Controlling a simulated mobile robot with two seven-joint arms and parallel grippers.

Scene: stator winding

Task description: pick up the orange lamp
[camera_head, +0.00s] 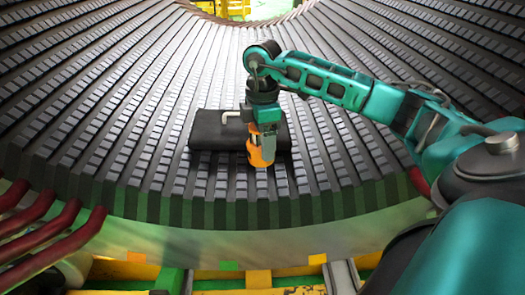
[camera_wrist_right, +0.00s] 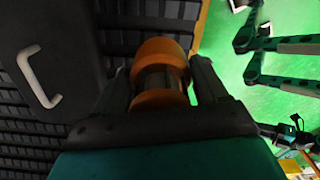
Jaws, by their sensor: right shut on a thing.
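The orange lamp (camera_head: 258,150) is between the fingers of my right gripper (camera_head: 265,150), low over the ridged stator surface, in front of a dark case. In the right wrist view the lamp (camera_wrist_right: 160,58) shows two orange ends with a clear band between them, and the fingers of my right gripper (camera_wrist_right: 165,80) close on it from both sides. The fingers hide part of the lamp. I cannot tell whether it touches the stator. My left gripper is not in view.
A black case (camera_head: 212,130) with a pale handle (camera_head: 231,116) lies right behind the lamp on the stator (camera_head: 110,110). Dark red bars (camera_head: 40,225) stand at the lower left. The stator's front edge drops off just before the lamp.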

